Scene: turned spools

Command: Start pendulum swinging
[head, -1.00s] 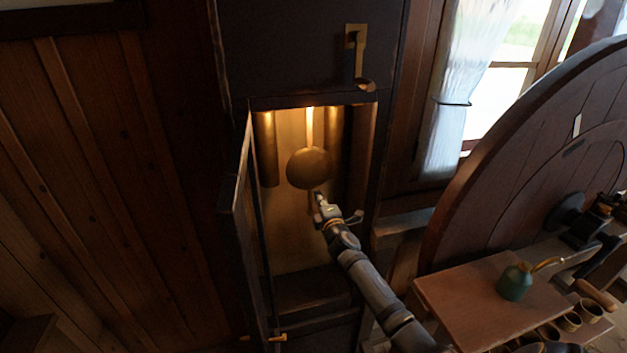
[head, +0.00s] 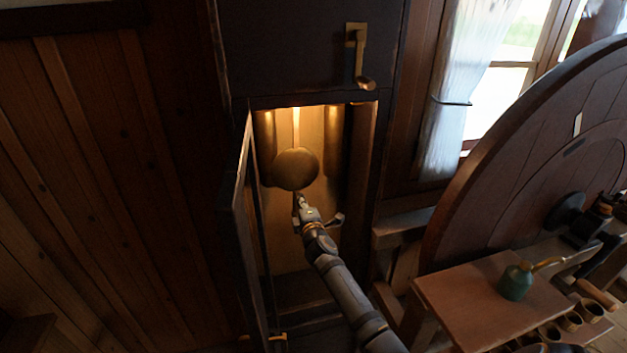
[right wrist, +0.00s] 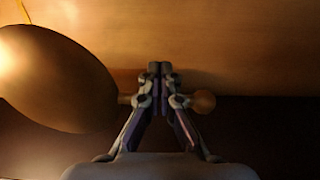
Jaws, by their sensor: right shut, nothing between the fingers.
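The pendulum's round brass bob (head: 295,169) hangs on its rod inside the tall dark clock case, left of the middle of the opening. My right gripper (head: 300,199) is inside the case just below the bob, shut and empty. In the right wrist view the bob (right wrist: 55,80) fills the left side and the shut fingers (right wrist: 160,68) are to its right, close to a thin rod with a small round knob (right wrist: 203,101). I cannot tell whether the fingers touch the bob or the rod. My left gripper is not in view.
The case door (head: 243,205) stands open on the left. Brass cylinders (head: 332,145) hang behind the bob. A crank handle (head: 356,60) is on the case above the opening. A table (head: 480,300) with a green oil can (head: 514,283) and a large wooden wheel (head: 520,170) are at the right.

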